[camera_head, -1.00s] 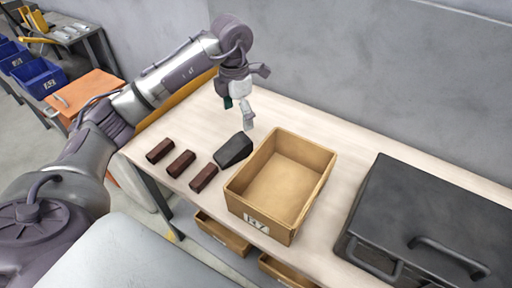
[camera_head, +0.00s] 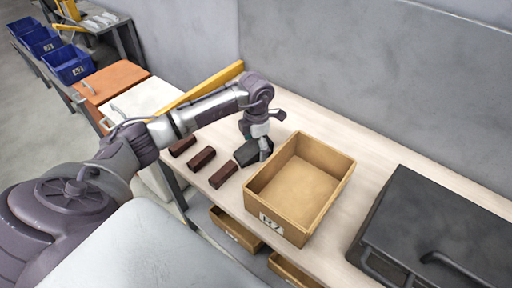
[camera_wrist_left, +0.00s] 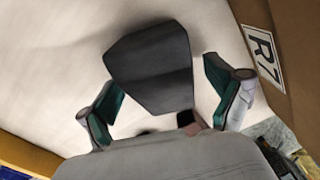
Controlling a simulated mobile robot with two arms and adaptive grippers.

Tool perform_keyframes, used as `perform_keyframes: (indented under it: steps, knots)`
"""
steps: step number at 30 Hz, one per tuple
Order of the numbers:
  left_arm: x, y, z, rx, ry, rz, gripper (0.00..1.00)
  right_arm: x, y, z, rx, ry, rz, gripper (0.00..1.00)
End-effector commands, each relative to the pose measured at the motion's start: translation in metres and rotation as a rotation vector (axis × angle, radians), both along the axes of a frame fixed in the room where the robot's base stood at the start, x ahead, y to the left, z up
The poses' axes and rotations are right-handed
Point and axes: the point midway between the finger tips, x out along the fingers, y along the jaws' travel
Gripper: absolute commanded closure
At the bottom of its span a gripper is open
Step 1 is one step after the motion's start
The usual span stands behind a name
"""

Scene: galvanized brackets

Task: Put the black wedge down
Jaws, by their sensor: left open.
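The black wedge (camera_head: 246,154) lies on the pale table, left of the open cardboard-coloured box, partly hidden by my left gripper (camera_head: 257,147). In the left wrist view the wedge (camera_wrist_left: 152,62) shows dark grey and flat-faced. There my left gripper (camera_wrist_left: 166,98) has its two green-padded fingers spread apart, one on each side of the wedge's near end. A gap shows between each finger and the wedge, so the gripper is open and not holding it. My right gripper is in neither view.
Three dark brown blocks (camera_head: 201,158) lie in a row left of the wedge. The box (camera_head: 262,206), marked R7, stands close on the right. A dark grey case (camera_head: 440,225) with handles is farther right. A wall backs the table.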

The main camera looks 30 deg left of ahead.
Motion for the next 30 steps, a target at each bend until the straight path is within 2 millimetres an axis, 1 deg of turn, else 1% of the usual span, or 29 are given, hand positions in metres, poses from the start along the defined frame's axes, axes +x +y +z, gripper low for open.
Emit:
perform_keyframes:
  steps: [3, 8, 11, 21, 24, 25, 26, 30]
  knots:
    - [0.0004, 0.0, -0.0043, 0.0, -0.002, 0.0, 0.08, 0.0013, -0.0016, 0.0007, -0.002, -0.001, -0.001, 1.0]
    - [0.0003, 0.0001, -0.0044, 0.0, -0.002, -0.001, 0.08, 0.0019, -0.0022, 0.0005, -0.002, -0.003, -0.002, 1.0]
    - [0.0003, 0.0001, -0.0043, 0.0, -0.002, -0.001, 0.23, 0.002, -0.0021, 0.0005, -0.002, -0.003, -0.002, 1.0]
    - [0.0003, 0.0003, -0.004, 0.0, -0.001, 0.0, 0.8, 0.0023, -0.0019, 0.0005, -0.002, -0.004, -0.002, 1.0]
    - [0.0003, 0.0003, -0.004, 0.0, -0.001, 0.0, 0.95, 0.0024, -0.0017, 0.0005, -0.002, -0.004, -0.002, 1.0]
    - [0.0008, 0.0003, -0.0029, 0.0, -0.004, 0.0, 0.95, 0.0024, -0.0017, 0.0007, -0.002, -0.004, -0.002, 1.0]
    - [0.0008, 0.0003, -0.0029, 0.0, -0.004, 0.0, 1.0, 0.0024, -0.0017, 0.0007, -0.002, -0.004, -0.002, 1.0]
    - [0.001, 0.0004, -0.0025, 0.0, -0.004, 0.0, 1.0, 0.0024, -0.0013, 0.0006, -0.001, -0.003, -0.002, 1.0]
